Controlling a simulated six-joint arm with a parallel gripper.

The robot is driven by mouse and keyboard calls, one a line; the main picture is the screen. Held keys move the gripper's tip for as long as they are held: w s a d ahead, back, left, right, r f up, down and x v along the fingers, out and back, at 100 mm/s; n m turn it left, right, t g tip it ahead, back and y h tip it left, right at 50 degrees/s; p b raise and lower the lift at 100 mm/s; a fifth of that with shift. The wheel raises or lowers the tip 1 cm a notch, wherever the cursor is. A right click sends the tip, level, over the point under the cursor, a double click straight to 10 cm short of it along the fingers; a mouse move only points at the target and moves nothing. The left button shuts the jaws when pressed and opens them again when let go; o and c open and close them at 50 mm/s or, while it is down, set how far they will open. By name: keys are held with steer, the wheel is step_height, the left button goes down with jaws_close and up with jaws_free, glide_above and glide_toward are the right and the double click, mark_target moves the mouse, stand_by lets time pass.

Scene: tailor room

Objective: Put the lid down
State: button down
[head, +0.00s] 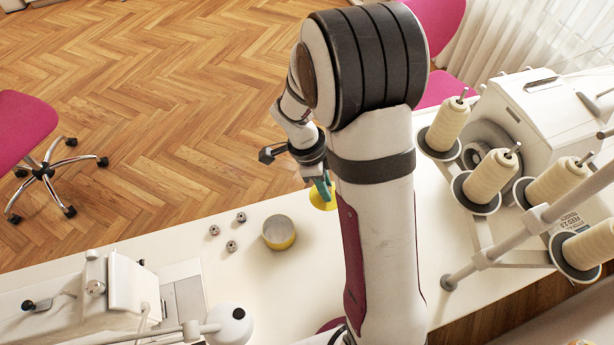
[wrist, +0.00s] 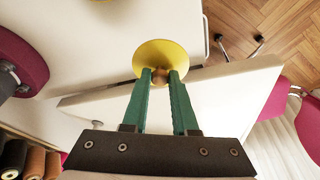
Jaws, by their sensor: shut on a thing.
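The lid (wrist: 160,50) is a yellow disc with a small brownish knob. It also shows in part in the head view (head: 322,200), half hidden behind my arm. My gripper (wrist: 164,76) has green fingers shut on the lid's knob in the wrist view. In the head view my gripper (head: 323,184) is right of an open round container (head: 279,233), yellow outside with a pale inside, standing on the white table (head: 215,262). Whether the lid touches the table is hard to tell.
Several small grey metal pieces (head: 232,246) lie left of the container. A white sewing machine (head: 120,290) stands at the front left. Cream thread cones (head: 447,125) and another white machine (head: 535,110) are at the right. The table around the container is mostly clear.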

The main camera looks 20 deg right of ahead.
mark_target(315, 191)
steer(key=shift+w+a+f, duration=0.85)
steer(key=shift+a+f, duration=0.05)
steer(key=shift+a, duration=0.2)
step_height(315, 191, down, 3)
steer(key=shift+a+f, duration=0.1)
steer(key=shift+f, duration=0.4)
steer(key=c, duration=0.7)
jaws_free()
steer(key=shift+f, duration=0.1)
